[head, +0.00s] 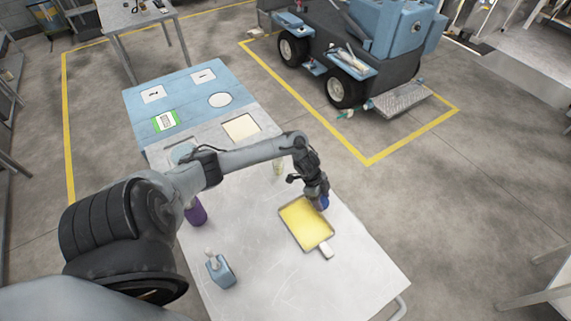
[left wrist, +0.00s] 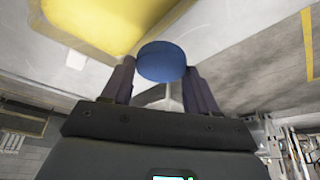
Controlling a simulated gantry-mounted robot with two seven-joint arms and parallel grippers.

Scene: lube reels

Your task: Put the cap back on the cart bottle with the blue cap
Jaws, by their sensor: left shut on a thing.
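My left gripper (head: 320,196) is over the right edge of the yellow tray on the table. It is shut on the blue cap (head: 325,202). In the left wrist view, the round blue cap (left wrist: 161,62) sits between the two dark fingertips of my left gripper (left wrist: 162,78). A small pale yellow-green bottle (head: 279,167) stands on the table behind the tray, left of the gripper. I cannot tell which bottle the cap fits. My right gripper is not in view.
The yellow tray (head: 304,224) has a white piece (head: 326,251) at its front corner. A purple bottle (head: 197,213) and a blue bottle with a grey top (head: 220,271) stand left. The table (head: 350,270) is clear at the front right. A blue cart (head: 385,55) is beyond.

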